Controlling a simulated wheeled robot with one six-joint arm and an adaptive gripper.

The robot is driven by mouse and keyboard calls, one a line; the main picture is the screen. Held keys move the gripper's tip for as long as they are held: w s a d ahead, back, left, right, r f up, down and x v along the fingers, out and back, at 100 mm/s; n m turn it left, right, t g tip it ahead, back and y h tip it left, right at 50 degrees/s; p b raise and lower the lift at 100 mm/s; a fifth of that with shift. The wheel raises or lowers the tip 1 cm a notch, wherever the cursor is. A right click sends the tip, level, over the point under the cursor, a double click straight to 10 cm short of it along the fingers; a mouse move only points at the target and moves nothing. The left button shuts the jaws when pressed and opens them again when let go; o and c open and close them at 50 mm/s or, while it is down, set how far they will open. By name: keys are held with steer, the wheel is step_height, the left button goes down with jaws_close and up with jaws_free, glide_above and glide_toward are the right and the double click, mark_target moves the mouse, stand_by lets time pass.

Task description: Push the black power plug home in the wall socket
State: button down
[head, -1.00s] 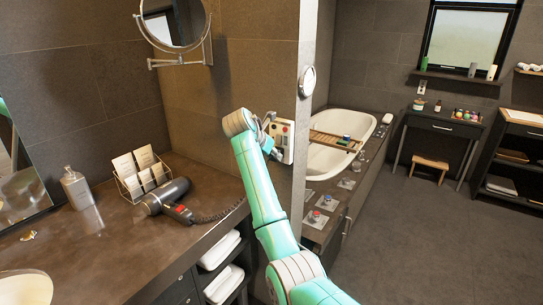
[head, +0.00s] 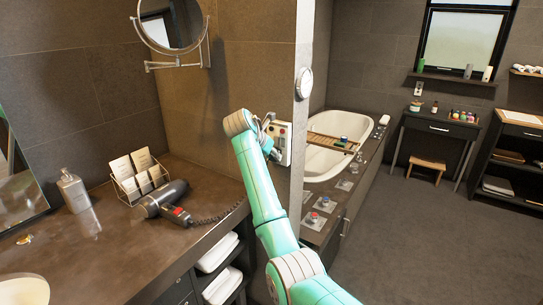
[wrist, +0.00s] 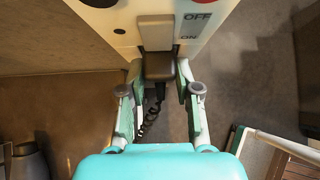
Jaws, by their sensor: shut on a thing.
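The black power plug (wrist: 159,68) is in the wrist view, between the two fingers of my gripper (wrist: 160,88). My gripper is shut on it. The plug's far end meets a pale raised block (wrist: 156,32) on the cream wall panel (wrist: 120,22); I cannot tell how deep it sits. A coiled black cord (wrist: 150,118) hangs down from the plug.
The panel carries ON and OFF marks and a red button. A hair dryer (head: 165,200) lies on the dark counter (head: 110,250), with a card rack (head: 137,177) and a bottle (head: 73,190) behind. A bathtub (head: 325,160) stands right of the wall end.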

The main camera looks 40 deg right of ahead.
steer(key=c, duration=0.7)
jaws_free()
steer(key=shift+d, duration=0.1)
steer(key=v, duration=1.2)
steer(key=shift+f, duration=0.1)
